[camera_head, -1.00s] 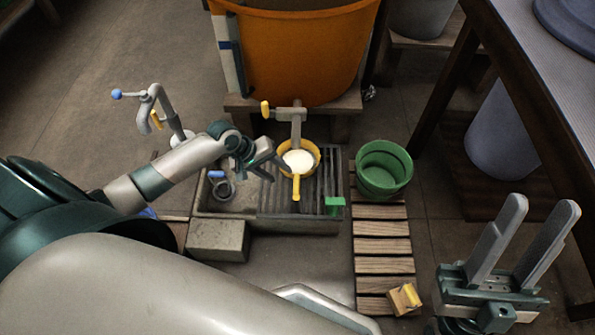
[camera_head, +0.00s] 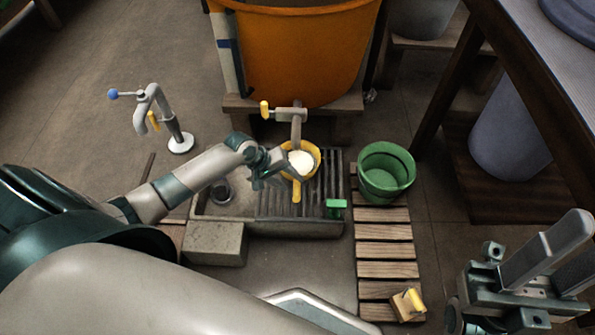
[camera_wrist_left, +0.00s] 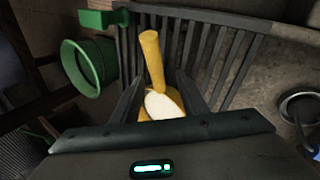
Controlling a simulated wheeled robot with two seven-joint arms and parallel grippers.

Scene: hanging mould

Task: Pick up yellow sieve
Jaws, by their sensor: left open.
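The yellow sieve (camera_head: 314,151) sits under the tap on the slatted rack of the stone sink, with white stuff (camera_head: 301,162) in its bowl. Its handle (camera_head: 296,191) points toward me. My left gripper (camera_head: 282,167) is at the left side of the bowl, hiding part of it. In the left wrist view, my open left fingers (camera_wrist_left: 160,82) stand either side of the sieve's handle (camera_wrist_left: 152,58) and bowl, without closing on it. Whether they touch it I cannot tell. My right gripper (camera_head: 568,250) is open and empty at the lower right.
The tap (camera_head: 296,115) of the orange barrel (camera_head: 300,55) hangs just above the sieve. A green bucket (camera_head: 386,170) stands right of the sink on wooden slats (camera_head: 384,268). A separate tap (camera_head: 158,112) stands at left.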

